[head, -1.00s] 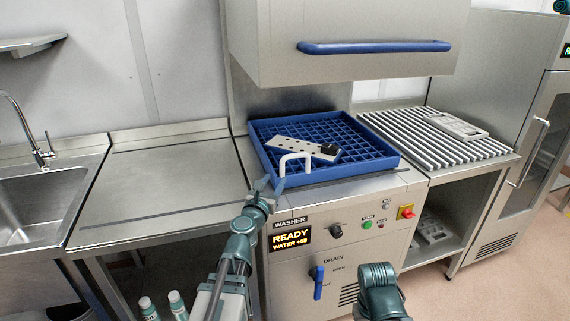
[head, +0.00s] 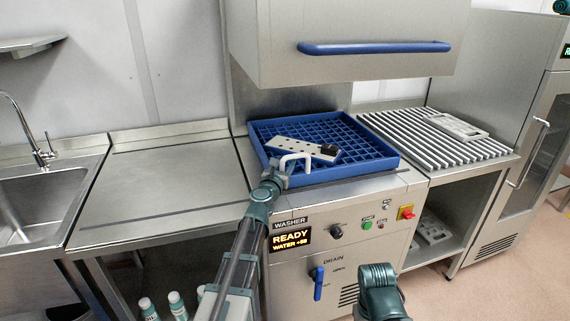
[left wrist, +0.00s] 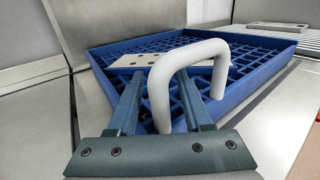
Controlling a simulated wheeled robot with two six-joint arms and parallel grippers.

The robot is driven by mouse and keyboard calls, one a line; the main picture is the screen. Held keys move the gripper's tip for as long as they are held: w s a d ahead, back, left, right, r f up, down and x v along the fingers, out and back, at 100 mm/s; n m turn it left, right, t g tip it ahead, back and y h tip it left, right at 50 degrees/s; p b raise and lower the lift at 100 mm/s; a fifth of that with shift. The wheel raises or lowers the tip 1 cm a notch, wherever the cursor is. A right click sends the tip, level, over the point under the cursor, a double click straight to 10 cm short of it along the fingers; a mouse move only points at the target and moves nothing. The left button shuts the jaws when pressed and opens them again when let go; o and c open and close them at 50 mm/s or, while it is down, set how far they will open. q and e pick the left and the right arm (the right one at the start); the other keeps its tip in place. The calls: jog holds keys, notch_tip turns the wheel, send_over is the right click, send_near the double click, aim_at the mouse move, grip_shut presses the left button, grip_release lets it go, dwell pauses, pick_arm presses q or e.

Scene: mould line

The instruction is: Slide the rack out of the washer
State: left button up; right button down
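The blue rack (head: 383,164) sits in the washer (head: 305,204) under the raised hood. A pale plate with holes (head: 290,146) and a dark block on it lies tilted inside the rack. A white U-shaped handle (head: 295,157) stands at the rack's front left. My left gripper (head: 275,173) is at the handle. In the left wrist view its two fingers (left wrist: 160,96) are apart, with one leg of the handle (left wrist: 208,48) between them. I cannot see them pressed on it. My right gripper is not in view, only part of my right arm at the bottom.
The washer hood (head: 350,75) with its blue bar is up. A clear steel counter (head: 160,185) lies to the left, beside a sink (head: 30,205). On the right a slatted shelf (head: 430,140) holds a grey mould (head: 455,124).

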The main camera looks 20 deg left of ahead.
pick_arm(q)
grip_shut()
dwell(1.2)
